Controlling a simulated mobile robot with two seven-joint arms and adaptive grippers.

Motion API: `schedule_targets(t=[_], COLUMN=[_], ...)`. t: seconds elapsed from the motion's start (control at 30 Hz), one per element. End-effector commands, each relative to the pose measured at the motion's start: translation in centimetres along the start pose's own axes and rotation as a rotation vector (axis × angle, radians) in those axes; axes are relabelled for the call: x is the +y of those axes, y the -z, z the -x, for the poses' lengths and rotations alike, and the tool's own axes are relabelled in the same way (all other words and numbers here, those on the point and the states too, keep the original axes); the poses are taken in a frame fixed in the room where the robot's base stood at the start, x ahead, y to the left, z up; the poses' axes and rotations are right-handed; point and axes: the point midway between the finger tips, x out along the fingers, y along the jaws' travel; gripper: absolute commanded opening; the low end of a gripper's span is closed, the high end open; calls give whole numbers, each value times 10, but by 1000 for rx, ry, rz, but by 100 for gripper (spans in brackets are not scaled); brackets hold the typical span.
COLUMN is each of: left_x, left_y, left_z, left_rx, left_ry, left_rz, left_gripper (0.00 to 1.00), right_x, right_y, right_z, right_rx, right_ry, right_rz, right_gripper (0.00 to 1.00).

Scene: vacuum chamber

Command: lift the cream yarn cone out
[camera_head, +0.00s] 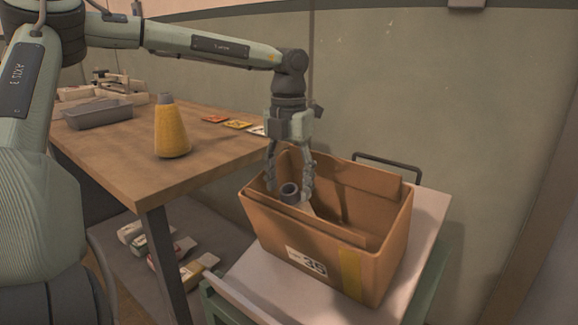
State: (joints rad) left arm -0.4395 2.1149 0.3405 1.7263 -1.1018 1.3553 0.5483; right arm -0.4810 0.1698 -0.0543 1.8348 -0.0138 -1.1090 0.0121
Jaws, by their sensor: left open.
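The cream yarn cone (307,207) is inside the cardboard box (290,225). Its grey tube top shows above the front wall, and only a little cream yarn is visible; the rest is hidden by the box. My left gripper (290,188) points down into the box from above, open, with its fingers on either side of the cone's grey top. I cannot tell whether the fingers touch it. My right gripper is not in view.
The box stands on a pale cart top (428,212) with a dark handle behind. A yellow yarn cone (172,134) stands on the wooden table (205,165) at left, with a grey tray (98,114) and several coloured cards. Several boxes lie below the table.

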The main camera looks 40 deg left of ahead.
Motion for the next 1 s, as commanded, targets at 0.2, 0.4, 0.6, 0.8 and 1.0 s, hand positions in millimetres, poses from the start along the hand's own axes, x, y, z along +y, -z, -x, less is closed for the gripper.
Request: schedule_targets(t=[0.2, 0.4, 0.6, 0.8, 1.0], left_x=[0, 0, 0, 0, 0], left_y=[0, 0, 0, 0, -1], left_z=[-7, -7, -6, -6, -5], left_rx=[0, 0, 0, -1, -3], left_ry=[1, 1, 1, 1, 1], left_rz=[0, 0, 0, 0, 0], left_gripper=[60, 55, 30, 5, 0], right_x=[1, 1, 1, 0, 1], right_y=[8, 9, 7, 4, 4], right_z=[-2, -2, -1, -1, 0], right_rx=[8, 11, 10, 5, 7], right_ry=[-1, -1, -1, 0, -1], right_rz=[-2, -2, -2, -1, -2], right_gripper=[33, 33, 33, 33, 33])
